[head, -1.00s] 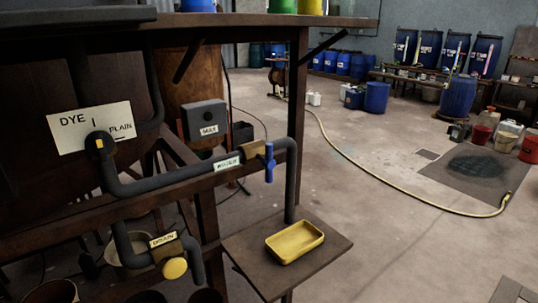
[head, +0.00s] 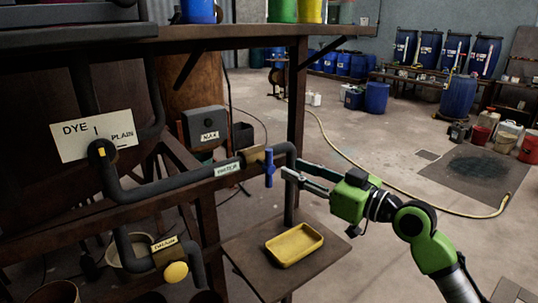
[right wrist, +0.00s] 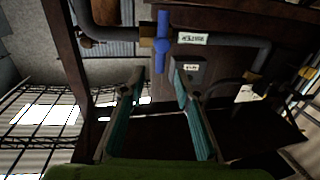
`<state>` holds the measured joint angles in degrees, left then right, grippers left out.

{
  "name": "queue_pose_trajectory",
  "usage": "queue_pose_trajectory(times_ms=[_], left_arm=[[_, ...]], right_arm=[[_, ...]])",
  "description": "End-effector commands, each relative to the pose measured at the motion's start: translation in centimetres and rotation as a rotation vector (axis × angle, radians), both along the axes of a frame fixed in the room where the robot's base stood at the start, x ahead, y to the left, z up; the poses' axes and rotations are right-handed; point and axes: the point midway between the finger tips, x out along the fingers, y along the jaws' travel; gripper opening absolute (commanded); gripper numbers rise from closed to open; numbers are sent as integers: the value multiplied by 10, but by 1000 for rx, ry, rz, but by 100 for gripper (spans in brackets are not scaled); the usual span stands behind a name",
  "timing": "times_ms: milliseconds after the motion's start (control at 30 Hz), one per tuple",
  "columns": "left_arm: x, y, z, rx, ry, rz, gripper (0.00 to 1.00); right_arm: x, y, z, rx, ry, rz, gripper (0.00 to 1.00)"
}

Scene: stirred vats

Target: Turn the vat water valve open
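My right gripper (head: 293,178) is just right of the handle in the head view, fingers apart and empty. In the right wrist view the blue handle (right wrist: 162,42) shows ahead, beyond the two fingertips (right wrist: 156,75), roughly in line with the gap between them. I see no contact between fingers and handle. My left gripper is not in view.
A yellow tray (head: 294,245) sits on a low shelf below the valve. The grey pipe (head: 291,190) bends down right of the valve, close to my fingers. A wooden post (head: 297,100) stands behind. The "DRAIN" valve's yellow knob (head: 175,272) is lower left.

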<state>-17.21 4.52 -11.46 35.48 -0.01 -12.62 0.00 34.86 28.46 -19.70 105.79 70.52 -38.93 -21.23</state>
Motion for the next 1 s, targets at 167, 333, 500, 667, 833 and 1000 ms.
queue_pose_trajectory(times_ms=[167,333,500,667,833,1000], left_arm=[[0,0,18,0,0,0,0],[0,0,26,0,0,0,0],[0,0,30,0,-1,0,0],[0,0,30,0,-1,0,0],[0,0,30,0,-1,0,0],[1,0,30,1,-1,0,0]], right_arm=[[27,31,4,0,1,2,29],[47,53,3,0,3,1,29],[59,64,1,-1,1,0,29],[62,68,0,-2,1,0,29],[62,68,-1,-2,1,0,29],[62,68,-1,-2,1,0,0]])
